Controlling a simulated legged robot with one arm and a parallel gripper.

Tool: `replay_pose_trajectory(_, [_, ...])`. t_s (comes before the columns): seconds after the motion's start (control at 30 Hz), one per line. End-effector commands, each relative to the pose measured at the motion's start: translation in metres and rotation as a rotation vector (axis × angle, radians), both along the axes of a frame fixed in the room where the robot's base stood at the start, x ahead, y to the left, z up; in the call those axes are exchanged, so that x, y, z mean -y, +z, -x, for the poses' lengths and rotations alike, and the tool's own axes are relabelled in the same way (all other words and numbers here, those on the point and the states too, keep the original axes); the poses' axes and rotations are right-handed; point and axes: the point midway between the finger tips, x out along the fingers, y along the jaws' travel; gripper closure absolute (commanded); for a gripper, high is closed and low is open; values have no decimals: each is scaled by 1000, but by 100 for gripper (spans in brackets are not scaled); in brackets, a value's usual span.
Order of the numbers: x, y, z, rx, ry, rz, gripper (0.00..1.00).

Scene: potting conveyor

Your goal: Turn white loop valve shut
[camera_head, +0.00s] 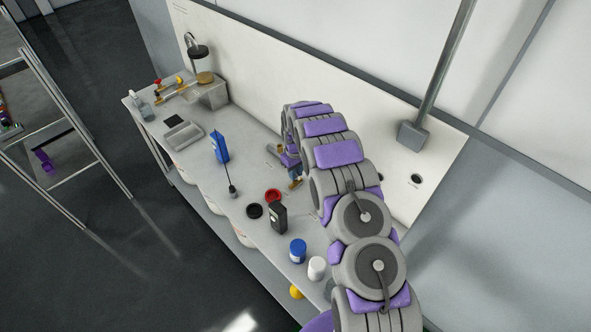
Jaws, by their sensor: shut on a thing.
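My arm reaches from the lower right up over the bench and bends down, with my gripper (293,176) low beside the back panel. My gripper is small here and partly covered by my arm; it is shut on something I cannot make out. Brass-coloured parts (295,185) show right at the fingers, and a grey and brass fitting (273,149) shows just left of them. I cannot pick out a white loop handle; it may be hidden behind my gripper or arm.
The bench (190,160) holds a blue meter (219,147) with a probe, a red ring (273,195), a black disc (254,211), a black box (278,218), a blue-lidded jar (298,250) and a white jar (317,268). Red- and yellow-handled valves (168,84) stand far left.

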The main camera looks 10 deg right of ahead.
Motion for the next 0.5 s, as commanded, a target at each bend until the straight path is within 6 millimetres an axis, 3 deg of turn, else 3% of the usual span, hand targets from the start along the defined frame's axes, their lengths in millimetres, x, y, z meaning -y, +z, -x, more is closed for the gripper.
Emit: replay_pose_trajectory(0.5, [0, 3, -4, 12, 120, 1, 100])
